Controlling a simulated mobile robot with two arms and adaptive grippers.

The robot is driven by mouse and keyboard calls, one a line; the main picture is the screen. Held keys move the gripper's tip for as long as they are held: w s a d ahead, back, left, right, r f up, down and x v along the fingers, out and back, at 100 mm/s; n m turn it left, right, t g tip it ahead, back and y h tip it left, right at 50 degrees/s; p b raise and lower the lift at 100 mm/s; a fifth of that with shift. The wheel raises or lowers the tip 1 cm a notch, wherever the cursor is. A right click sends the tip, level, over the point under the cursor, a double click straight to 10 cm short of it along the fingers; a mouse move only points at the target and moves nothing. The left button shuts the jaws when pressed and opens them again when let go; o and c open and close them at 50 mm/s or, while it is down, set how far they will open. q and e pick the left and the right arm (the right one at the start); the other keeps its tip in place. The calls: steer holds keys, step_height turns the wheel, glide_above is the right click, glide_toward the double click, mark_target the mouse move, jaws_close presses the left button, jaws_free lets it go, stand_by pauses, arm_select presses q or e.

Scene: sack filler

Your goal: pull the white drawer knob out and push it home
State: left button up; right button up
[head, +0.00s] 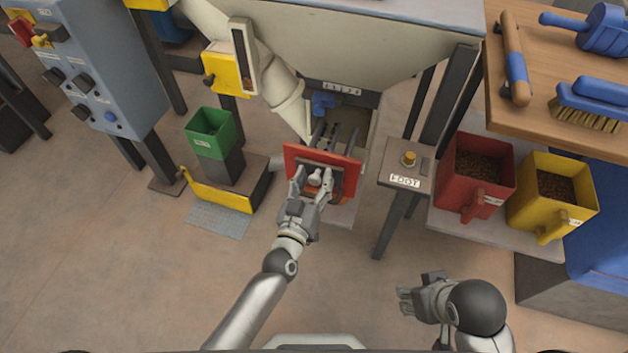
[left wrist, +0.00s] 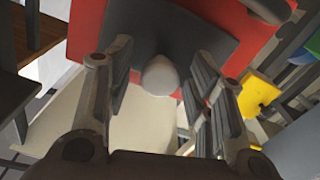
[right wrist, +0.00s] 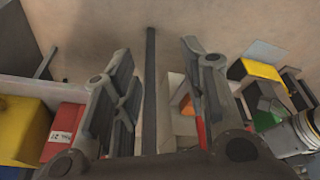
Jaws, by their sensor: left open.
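The white drawer knob (head: 315,178) sits on the red drawer front (head: 347,160), below the hopper. In the left wrist view the knob (left wrist: 160,75) stands out from a dark plate on the red front (left wrist: 90,28). My left gripper (head: 311,184) is at the drawer front with its fingers open on either side of the knob. In the left wrist view gaps show between the knob and both fingers. My right gripper (head: 404,301) is open and empty at the lower right, well away from the drawer. Dark rods show behind the red front.
A post with a yellow button (head: 409,158) stands just right of the drawer. A green bin (head: 211,133) stands left, by a yellow-edged platform (head: 219,196). Red (head: 478,172) and yellow (head: 550,190) bins stand right. The floor in front is clear.

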arm_select(q)
steer(key=shift+c, duration=0.5)
jaws_close()
steer(key=shift+s+a, duration=0.1)
steer(key=shift+s, duration=0.2)
steer(key=p+v, duration=0.3)
steer(key=v, duration=0.4)
arm_select(e)
steer(key=s+x, duration=0.1)
steer(key=x, duration=0.7)
steer(key=shift+f+g, duration=0.3)
steer(key=shift+f, duration=0.1)
steer(key=shift+w+a, duration=0.1)
steer(key=shift+a, duration=0.05)
arm_select(q)
steer(key=shift+o, duration=0.5)
jaws_free()
